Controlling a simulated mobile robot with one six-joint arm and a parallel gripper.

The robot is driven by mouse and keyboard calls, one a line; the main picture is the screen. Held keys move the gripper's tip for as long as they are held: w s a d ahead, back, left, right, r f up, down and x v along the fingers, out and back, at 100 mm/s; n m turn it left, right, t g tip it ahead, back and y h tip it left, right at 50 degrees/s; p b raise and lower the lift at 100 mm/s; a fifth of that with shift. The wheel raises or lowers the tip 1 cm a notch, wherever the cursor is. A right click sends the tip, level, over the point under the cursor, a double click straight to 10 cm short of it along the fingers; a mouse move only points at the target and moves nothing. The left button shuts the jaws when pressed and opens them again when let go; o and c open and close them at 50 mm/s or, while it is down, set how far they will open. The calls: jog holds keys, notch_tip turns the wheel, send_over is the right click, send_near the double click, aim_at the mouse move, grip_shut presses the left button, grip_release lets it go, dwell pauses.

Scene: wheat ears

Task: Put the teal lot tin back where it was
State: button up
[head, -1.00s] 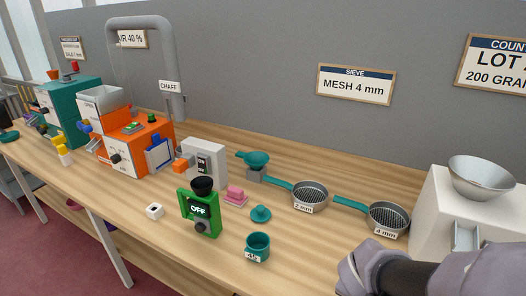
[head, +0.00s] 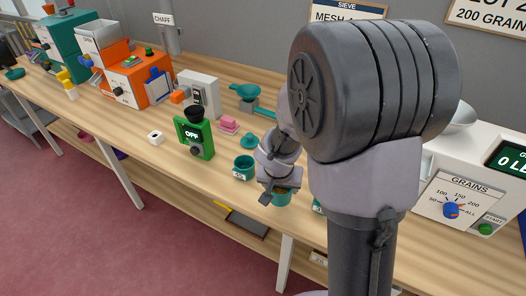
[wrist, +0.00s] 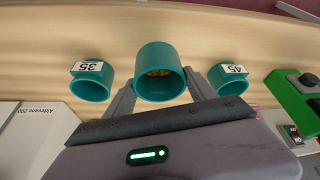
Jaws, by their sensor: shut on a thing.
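My gripper (wrist: 160,95) is shut on a teal tin (wrist: 160,75) with yellow grains inside; no label shows on it. The held tin also shows in the head view (head: 282,198), below my gripper at the table's front edge. I cannot tell whether its base touches the table. In the wrist view, a teal tin labelled 35 (wrist: 92,88) stands to its left and a teal tin labelled 45 (wrist: 228,86) to its right, both apart from it. The 45 tin is left of my gripper in the head view (head: 240,174). My arm hides much of the table there.
A white counter (head: 465,180) is at the right. Bare wood lies along the front left.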

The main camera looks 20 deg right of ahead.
aim_at(281, 191)
jog(key=w+d, duration=0.1)
jog(key=w+p, duration=0.1)
jog(key=w, duration=0.1)
jog(key=w+d, duration=0.1)
jog(key=shift+w+d+f, duration=0.2)
jog(key=shift+w+d, duration=0.1)
jog(key=shift+w, duration=0.1)
notch_tip(281, 191, down, 4)
jog(key=shift+b, duration=0.95)
jog(key=shift+r, duration=0.15)
jog(key=o, duration=1.5)
jog(key=shift+o, duration=0.2)
